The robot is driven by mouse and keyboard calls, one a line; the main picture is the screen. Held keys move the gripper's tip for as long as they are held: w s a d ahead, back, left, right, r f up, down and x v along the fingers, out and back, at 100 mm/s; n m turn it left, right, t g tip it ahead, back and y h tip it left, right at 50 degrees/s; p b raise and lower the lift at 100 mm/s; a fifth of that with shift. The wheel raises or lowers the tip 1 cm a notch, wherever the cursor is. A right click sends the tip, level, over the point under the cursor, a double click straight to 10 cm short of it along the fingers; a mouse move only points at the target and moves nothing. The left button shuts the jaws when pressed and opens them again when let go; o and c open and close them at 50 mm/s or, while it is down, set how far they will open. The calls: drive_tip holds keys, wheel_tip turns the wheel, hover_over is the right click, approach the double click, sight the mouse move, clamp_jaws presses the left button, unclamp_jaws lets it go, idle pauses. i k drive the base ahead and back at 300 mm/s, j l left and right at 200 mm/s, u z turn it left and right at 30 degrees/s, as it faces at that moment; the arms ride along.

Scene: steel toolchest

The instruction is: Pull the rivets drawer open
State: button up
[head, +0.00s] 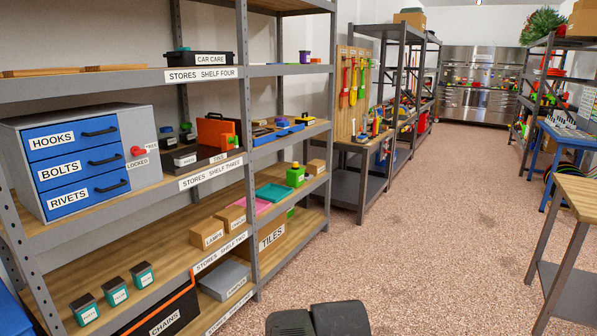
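The rivets drawer (68,204) is the lowest of three blue drawers in a grey cabinet (136,116) on the left shelf unit. It looks shut, flush with the others, and has a black bar handle (111,186). The bolts drawer (65,174) and the hooks drawer (60,141) above it also look shut. A red knob (137,151) sits on the grey panel to the right of the drawers, just above a label reading LOCKED (137,163). A second, partly hidden label is beside it. I cannot make out my gripper.
Dark parts of my own body show at the bottom edge. The cabinet stands on stores shelf three (211,174), with small boxes to its right. Shelf four (201,75) runs above it. A workbench (580,194) stands at right. The speckled floor (430,220) between is clear.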

sight(61, 200)
drive_tip(key=l+u, duration=0.15)
drive_tip(key=u, duration=1.35)
